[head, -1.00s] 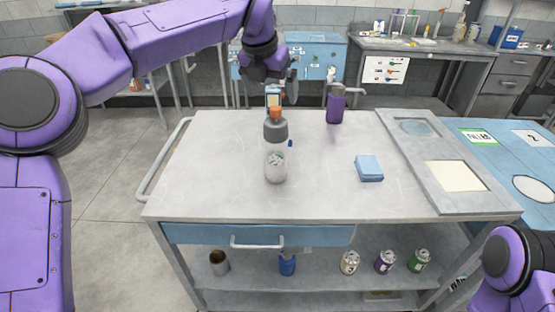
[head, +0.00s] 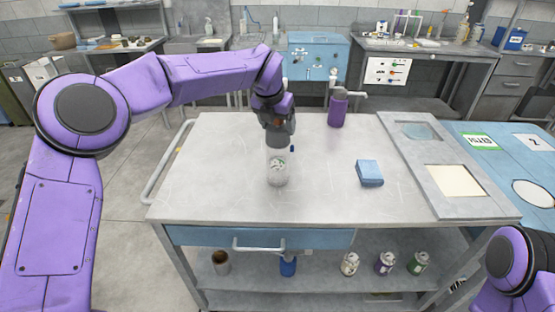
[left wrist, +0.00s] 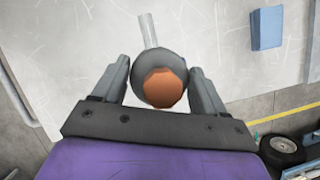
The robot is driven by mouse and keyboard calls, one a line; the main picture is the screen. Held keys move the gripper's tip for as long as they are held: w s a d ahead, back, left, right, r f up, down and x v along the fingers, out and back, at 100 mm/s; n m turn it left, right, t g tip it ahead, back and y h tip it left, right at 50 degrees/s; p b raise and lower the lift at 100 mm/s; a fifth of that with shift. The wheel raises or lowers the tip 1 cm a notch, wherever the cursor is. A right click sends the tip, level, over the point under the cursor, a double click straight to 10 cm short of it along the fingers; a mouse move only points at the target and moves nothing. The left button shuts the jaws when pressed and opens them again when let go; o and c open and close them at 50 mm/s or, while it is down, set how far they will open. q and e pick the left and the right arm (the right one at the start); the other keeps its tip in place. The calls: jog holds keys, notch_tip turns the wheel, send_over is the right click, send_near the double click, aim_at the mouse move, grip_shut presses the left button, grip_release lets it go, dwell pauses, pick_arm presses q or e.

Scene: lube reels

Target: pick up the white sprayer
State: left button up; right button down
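The white sprayer (head: 278,172) stands upright on the cart top, a pale bottle with a grey upper part. In the left wrist view its orange cap (left wrist: 163,87) shows from above, with a pale tube-like part sticking out behind it. My left gripper (head: 277,136) has come down over the sprayer's top and hides much of it in the head view. In the left wrist view the two fingers of the left gripper (left wrist: 159,85) stand on either side of the grey top, very close, with slight gaps. My right gripper is out of view.
A purple bottle (head: 338,109) stands at the cart's back edge. A blue block (head: 369,172) lies to the right of the sprayer. A grey panel (head: 420,150) with two openings borders the right side. Several cans stand on the shelf below. The left cart top is clear.

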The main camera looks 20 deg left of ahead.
pick_arm(q)
grip_shut()
jog(key=shift+w, duration=0.1)
